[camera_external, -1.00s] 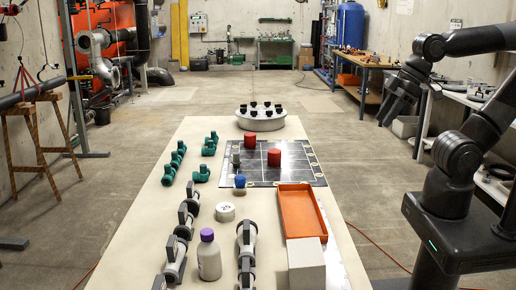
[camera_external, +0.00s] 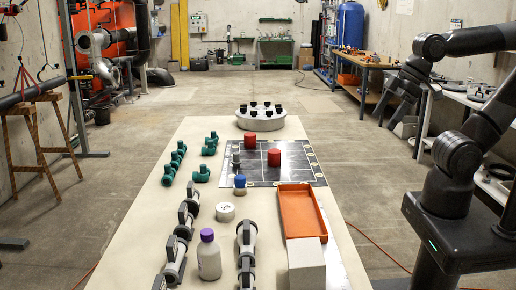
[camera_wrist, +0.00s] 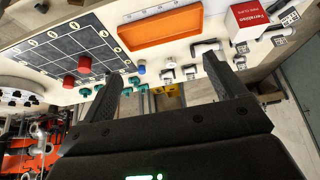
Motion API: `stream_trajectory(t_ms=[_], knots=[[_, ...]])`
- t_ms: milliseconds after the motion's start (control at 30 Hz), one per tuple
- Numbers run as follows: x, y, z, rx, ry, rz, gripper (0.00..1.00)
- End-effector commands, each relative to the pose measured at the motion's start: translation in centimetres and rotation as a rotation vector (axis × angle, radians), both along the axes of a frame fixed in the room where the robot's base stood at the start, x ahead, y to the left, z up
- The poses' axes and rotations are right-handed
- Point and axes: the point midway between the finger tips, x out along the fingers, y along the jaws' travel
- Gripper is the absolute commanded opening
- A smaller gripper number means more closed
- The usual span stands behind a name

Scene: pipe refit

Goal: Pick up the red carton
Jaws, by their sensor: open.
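In the external view a pale box (camera_external: 306,264) stands at the near end of the orange tray. It matches the carton's place, but no red face shows there. My gripper (camera_wrist: 163,75) is open and empty in the wrist view, its two dark fingers apart. In the external view my gripper (camera_external: 392,104) hangs in the air right of the table, well away from the pale box.
The orange tray (camera_external: 302,212) lies beside the box. Grey pipe fittings (camera_external: 247,240) and a purple-capped bottle (camera_external: 208,258) stand left of it. Two red cylinders (camera_external: 274,157) are on the dark grid board (camera_external: 295,173). Green fittings (camera_external: 201,174) stand farther left.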

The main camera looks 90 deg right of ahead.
Motion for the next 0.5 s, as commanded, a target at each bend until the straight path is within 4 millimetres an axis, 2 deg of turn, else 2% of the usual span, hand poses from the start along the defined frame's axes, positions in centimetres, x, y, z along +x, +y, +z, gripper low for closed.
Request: stream_trajectory(t_ms=[133,367,500], knots=[[0.0,0.0,0.0,0.0,0.0,0.0,1.0],[0.1,0.1,0.0,0.001,0.001,0.0,1.0],[1.6,0.6,0.0,0.01,0.015,0.0,1.0]])
